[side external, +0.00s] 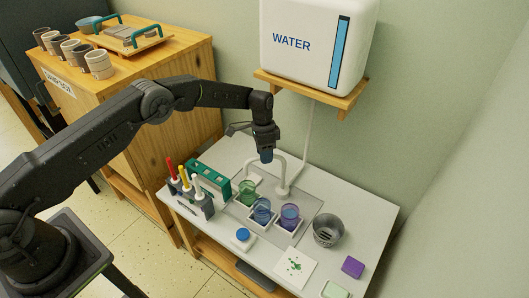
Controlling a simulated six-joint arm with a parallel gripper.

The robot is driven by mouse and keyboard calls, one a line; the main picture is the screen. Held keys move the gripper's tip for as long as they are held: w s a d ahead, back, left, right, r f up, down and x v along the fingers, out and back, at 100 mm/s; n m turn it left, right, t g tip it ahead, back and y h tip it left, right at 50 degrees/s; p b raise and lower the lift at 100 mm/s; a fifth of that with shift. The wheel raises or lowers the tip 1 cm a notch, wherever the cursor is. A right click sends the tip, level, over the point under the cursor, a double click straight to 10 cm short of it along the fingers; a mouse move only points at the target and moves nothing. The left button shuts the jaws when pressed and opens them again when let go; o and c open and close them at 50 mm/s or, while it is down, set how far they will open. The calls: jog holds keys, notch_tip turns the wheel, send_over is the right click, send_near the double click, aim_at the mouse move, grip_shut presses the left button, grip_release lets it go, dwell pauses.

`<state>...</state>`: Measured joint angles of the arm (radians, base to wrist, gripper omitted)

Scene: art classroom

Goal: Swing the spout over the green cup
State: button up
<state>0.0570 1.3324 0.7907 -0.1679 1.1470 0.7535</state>
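The white spout (283,174) rises from a round base on the white table and arches left, its downturned end just above and behind the green cup (247,189) in this view. I cannot tell whether it is exactly over the cup. A blue cup (262,211) and a purple cup (289,213) stand in a row with the green one, each in a white square holder. My gripper (266,157) points down at the spout's arch and hides part of it. Its tip looks blue. Whether it touches the spout or how its fingers stand is unclear.
A white water tank (318,45) sits on a wall shelf above. Left of the cups are a rack with red, yellow and white tools (190,190) and a green-fronted box (208,179). A metal bucket (328,231) and purple block (352,267) stand at right.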

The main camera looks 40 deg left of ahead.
notch_tip(320, 180, up, 14)
jog(key=w+a, duration=0.1)
jog(key=a, duration=0.1)
jog(key=shift+w+f, duration=0.15)
jog(key=shift+w, duration=0.25)
jog(key=s+a+r+n+t, duration=0.1)
jog(key=s+r+n+t, duration=0.1)
jog(key=s+r, duration=0.75)
jog(key=s+a+r+n+t, duration=0.15)
jog(key=s+r, duration=0.45)
jog(key=r, duration=0.7)
jog(key=s+f+n+t, duration=0.1)
jog(key=s+n, duration=0.1)
jog(key=s, duration=1)
jog(key=s+a+f+n+t+y, duration=0.1)
jog(key=s+f+n+t, duration=0.1)
jog(key=s, duration=1)
jog(key=shift+s+a+n+y, duration=0.2)
jog(key=shift+n+y, duration=0.1)
jog(key=shift+n, duration=0.15)
